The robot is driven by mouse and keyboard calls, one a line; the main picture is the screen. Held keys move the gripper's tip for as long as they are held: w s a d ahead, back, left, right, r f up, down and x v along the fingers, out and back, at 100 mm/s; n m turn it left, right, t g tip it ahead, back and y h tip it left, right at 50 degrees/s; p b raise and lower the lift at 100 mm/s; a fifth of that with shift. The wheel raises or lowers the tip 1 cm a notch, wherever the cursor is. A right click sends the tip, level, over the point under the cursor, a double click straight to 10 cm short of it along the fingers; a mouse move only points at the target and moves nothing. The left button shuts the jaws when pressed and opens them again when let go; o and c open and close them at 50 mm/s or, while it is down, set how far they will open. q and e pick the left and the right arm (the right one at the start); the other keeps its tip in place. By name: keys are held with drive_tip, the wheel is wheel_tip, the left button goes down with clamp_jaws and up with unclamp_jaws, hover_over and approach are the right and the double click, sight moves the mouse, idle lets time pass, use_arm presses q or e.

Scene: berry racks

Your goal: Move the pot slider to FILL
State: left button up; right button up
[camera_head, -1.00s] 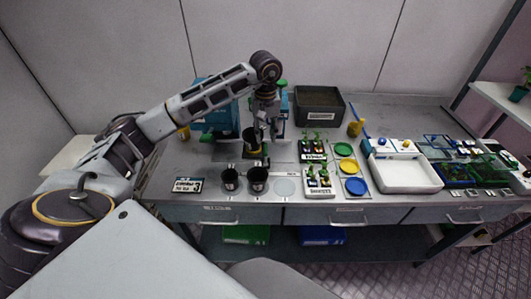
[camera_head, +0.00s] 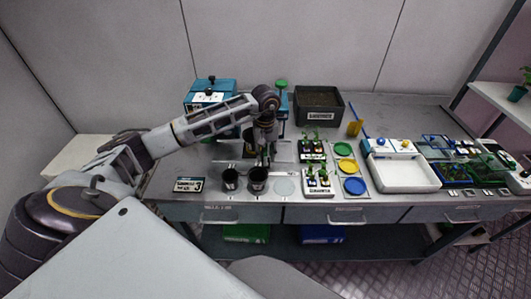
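My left gripper (camera_head: 265,161) points down over the left-centre of the bench, just behind the front pots. Its fingers are small and dark, and I cannot tell whether they are open or shut. A black pot (camera_head: 248,141) stands behind it, partly hidden by the gripper and arm. A blue machine (camera_head: 197,88) with a black knob stands at the back left, partly covered by my arm. The slider itself and any FILL marking are too small or hidden to make out. Two black pots (camera_head: 230,179) and (camera_head: 258,181) stand at the front edge. My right gripper is out of view.
A dark soil bin (camera_head: 319,93) stands at the back. Seedling trays (camera_head: 318,190), coloured discs (camera_head: 355,186) and a white tray (camera_head: 405,186) fill the right-centre. A label card (camera_head: 189,185) lies at the front left. The bench (camera_head: 395,104) has free room at the back right.

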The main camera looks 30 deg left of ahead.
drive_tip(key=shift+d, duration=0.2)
use_arm(q)
clamp_jaws()
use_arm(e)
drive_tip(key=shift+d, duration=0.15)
use_arm(q)
drive_tip(key=shift+a, duration=0.2)
